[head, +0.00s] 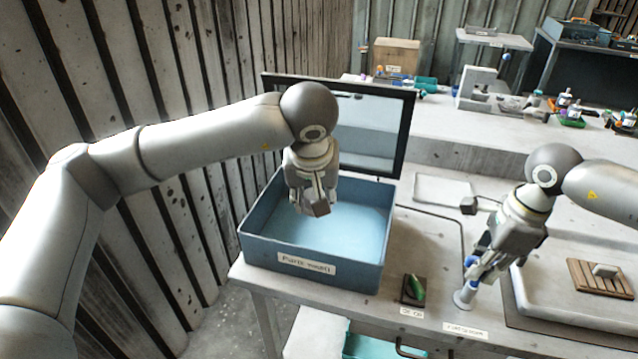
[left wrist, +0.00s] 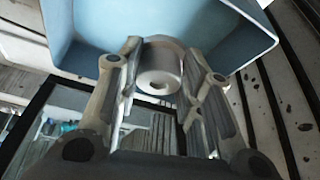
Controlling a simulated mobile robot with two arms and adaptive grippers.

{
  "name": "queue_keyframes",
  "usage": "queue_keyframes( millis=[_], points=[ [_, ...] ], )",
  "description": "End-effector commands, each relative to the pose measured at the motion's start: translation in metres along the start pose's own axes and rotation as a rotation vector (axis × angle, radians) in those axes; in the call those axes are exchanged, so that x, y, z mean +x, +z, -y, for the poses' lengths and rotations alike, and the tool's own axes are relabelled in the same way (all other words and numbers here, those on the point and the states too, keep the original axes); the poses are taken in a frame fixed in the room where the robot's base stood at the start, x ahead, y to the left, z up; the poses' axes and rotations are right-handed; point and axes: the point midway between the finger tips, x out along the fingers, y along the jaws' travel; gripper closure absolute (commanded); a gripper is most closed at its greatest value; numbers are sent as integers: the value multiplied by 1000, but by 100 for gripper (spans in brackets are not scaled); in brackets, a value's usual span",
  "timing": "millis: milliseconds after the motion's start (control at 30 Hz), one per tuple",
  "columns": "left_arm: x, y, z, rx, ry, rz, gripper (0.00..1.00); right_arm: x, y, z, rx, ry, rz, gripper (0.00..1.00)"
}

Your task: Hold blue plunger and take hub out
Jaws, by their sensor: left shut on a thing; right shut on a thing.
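The blue plunger (head: 471,262) stands at the front of the table on a pale round foot. My right gripper (head: 476,272) is shut on it, and its fingers partly cover it. The hub (left wrist: 159,68), a light grey cylinder with a small dark slot, is between the fingers of my left gripper (left wrist: 158,80) in the left wrist view. The left gripper is shut on it. In the head view the left gripper (head: 315,203) hangs over the blue wash bin (head: 310,278), whose wall and inside also show in the left wrist view (left wrist: 110,25). The hub is mostly hidden in the head view.
The bin's dark-framed lid (head: 400,130) stands open behind it. A green rocker switch (head: 415,288) is right of the bin. A white tray (head: 570,320) and a wooden slatted block (head: 598,280) lie at the right. A corrugated wall closes off the left.

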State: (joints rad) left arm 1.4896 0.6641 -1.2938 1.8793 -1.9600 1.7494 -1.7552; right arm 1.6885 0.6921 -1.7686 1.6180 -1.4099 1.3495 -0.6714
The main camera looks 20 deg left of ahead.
Motion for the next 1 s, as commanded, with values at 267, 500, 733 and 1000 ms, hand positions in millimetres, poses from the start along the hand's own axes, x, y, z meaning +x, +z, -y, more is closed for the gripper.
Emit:
queue_keyframes(
  millis=[267,500,733,1000],
  points=[
    [-13,30,9,2,1,-2,93,0,0,0,0,-1,0,100],
    [-23,56,16,2,1,-2,93,0,0,0,0,-1,0,100],
    [-33,81,23,1,1,-1,93,0,0,0,0,-1,0,100],
    [-40,97,28,-1,0,-1,93,0,0,0,0,0,0,100]
  ],
)
